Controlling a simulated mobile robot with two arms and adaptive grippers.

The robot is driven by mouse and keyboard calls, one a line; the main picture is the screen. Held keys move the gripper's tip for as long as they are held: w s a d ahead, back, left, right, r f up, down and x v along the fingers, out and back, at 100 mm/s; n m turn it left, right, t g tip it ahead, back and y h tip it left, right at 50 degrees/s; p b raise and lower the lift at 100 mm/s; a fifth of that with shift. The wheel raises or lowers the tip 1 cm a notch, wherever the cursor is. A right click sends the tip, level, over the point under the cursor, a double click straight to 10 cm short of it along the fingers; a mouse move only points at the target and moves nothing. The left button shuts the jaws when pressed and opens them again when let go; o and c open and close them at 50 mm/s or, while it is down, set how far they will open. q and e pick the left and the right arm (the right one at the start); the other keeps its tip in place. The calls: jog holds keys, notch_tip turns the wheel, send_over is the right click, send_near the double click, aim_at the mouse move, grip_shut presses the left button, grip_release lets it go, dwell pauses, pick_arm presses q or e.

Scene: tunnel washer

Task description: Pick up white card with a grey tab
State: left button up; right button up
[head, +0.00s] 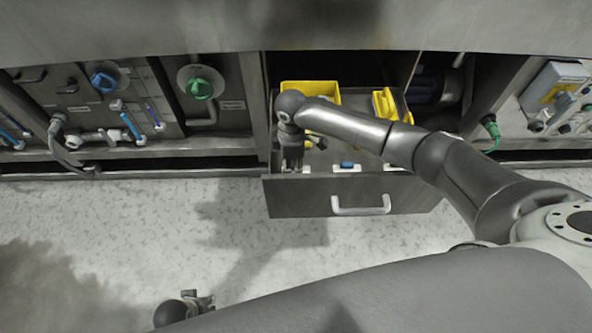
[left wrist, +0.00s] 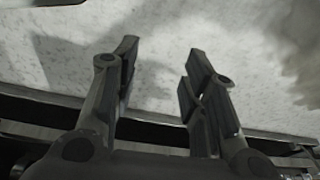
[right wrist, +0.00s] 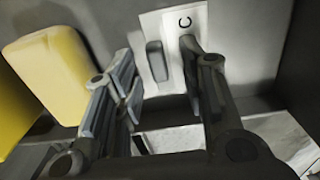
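The white card (right wrist: 182,22), marked with a black letter C, lies in the open drawer in the right wrist view. Its grey tab (right wrist: 156,60) shows between the fingers of my right gripper (right wrist: 160,65), which is open. The right finger covers part of the card; I cannot tell whether either finger touches it. In the head view my right gripper (head: 292,160) points down inside the drawer near its front left corner and hides most of what is below. My left gripper (left wrist: 162,58) is open and empty above the floor; in the head view (head: 203,300) it is at the bottom left.
The drawer (head: 310,200) has a front wall and a handle (head: 361,207). It also holds a card with a blue tab (head: 347,166), a yellow bin (head: 325,88) at the back and another yellow bin (head: 384,103) at right. Panels with knobs and hoses flank it.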

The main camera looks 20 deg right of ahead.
grip_shut()
jog(key=shift+r, duration=0.1)
